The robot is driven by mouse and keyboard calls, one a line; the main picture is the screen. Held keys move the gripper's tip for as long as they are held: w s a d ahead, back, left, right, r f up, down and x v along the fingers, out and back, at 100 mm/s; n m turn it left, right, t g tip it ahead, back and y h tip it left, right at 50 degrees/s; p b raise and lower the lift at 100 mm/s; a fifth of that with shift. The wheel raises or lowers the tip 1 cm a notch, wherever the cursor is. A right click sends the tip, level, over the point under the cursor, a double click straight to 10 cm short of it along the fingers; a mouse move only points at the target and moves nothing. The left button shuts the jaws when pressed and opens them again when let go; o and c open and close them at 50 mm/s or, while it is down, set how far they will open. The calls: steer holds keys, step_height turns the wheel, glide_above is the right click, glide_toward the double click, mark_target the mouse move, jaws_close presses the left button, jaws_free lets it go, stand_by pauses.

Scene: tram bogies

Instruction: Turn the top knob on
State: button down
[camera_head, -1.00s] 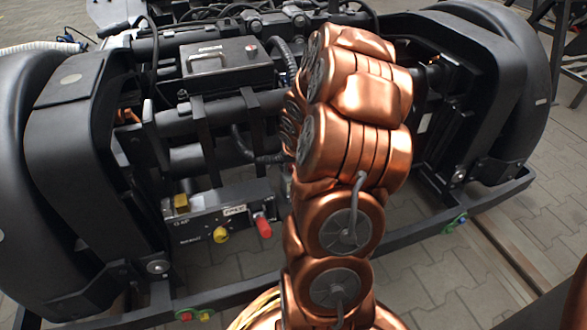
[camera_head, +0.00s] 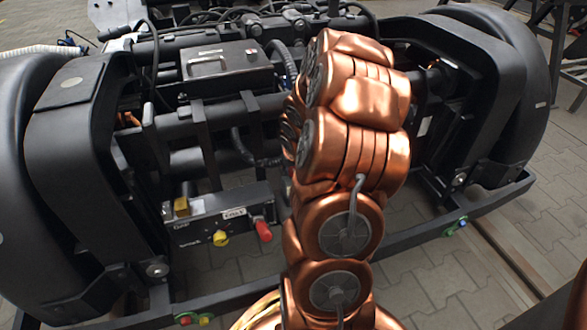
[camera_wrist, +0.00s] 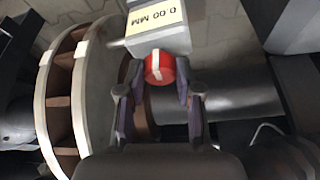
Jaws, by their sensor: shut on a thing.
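In the wrist view a round red knob (camera_wrist: 159,68) with a white bar across its face sits at the end of a light grey box (camera_wrist: 160,42). The white bar runs roughly up and down in the picture. My gripper (camera_wrist: 157,84) has one dark finger on each side of the knob and is shut on it. In the head view my copper arm hides the gripper and the held knob.
In the head view a panel (camera_head: 215,213) low on the bogie carries a yellow knob (camera_head: 220,238) and a red knob (camera_head: 263,231). A black box (camera_head: 225,65) lies on the frame above. A ribbed wheel (camera_wrist: 92,88) stands left of my gripper in the wrist view.

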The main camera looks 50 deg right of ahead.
steer(key=shift+s+r+n+p, duration=0.15)
steer(key=shift+n+p, duration=0.15)
steer(key=shift+p, duration=0.4)
steer(key=shift+n+p, duration=0.3)
steer(key=shift+p, duration=0.15)
steer(key=c, duration=0.8)
jaws_free()
steer(key=shift+o, duration=0.2)
steer(key=v, duration=1.1)
steer(key=shift+d+r+y, duration=0.2)
steer(key=shift+r+y, duration=0.1)
steer(key=shift+r, duration=0.05)
